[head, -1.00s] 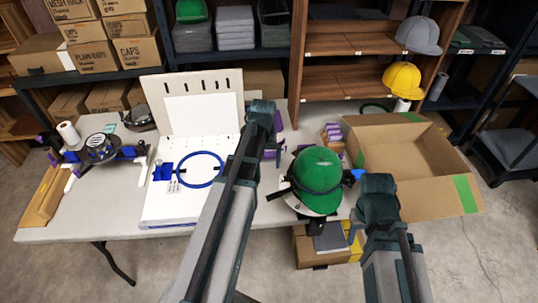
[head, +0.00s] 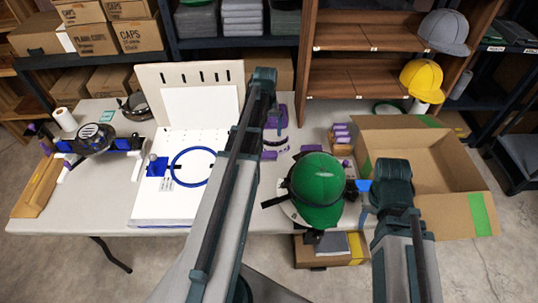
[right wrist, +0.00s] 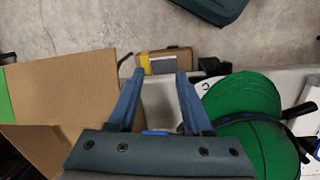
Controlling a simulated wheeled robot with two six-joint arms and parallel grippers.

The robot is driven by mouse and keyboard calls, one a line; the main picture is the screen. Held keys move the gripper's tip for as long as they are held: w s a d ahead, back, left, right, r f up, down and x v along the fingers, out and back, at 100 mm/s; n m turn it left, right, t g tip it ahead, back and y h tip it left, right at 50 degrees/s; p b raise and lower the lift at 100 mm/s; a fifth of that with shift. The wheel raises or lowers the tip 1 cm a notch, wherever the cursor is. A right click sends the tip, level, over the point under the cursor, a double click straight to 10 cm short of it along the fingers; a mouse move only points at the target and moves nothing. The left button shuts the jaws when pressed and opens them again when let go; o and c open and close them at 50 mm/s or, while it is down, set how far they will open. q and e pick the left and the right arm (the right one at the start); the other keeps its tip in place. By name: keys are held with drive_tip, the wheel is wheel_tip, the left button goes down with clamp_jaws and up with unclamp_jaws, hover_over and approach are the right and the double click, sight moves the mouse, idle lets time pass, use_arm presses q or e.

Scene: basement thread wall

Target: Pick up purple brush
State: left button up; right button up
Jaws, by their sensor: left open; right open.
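No purple brush can be picked out for certain. Several purple pieces lie on the white table behind my left arm: a purple block (head: 281,115) and a small purple piece (head: 269,155), partly hidden by the arm. A purple strip (head: 310,148) lies behind the green cap. My left gripper (head: 264,90) is high over the table's back; its fingers are mostly hidden by its own wrist. My right gripper (head: 378,188) is right of the green cap. In the right wrist view (right wrist: 160,76) its blue fingers are apart with nothing between them.
A green cap (head: 318,182) sits on a round stand at the table's front edge. An open cardboard box (head: 455,215) is to its right. A white board with a blue hoop (head: 192,167) is left of my left arm. Shelves (head: 345,75) stand behind the table.

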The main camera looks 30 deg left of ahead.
sight(268, 153)
use_arm(q)
drive_tip(key=f+b, duration=0.8)
drive_tip(key=shift+w+d+f, duration=0.15)
drive_tip(key=shift+w+f, duration=0.05)
drive_tip(key=shift+w, duration=0.1)
drive_tip(key=shift+f+b, duration=0.1)
drive_tip(key=shift+b, duration=0.2)
wheel_tip(268, 153, down, 5)
drive_tip(key=b, duration=0.5)
drive_tip(key=shift+d+f, duration=0.1)
drive_tip(key=c, duration=1)
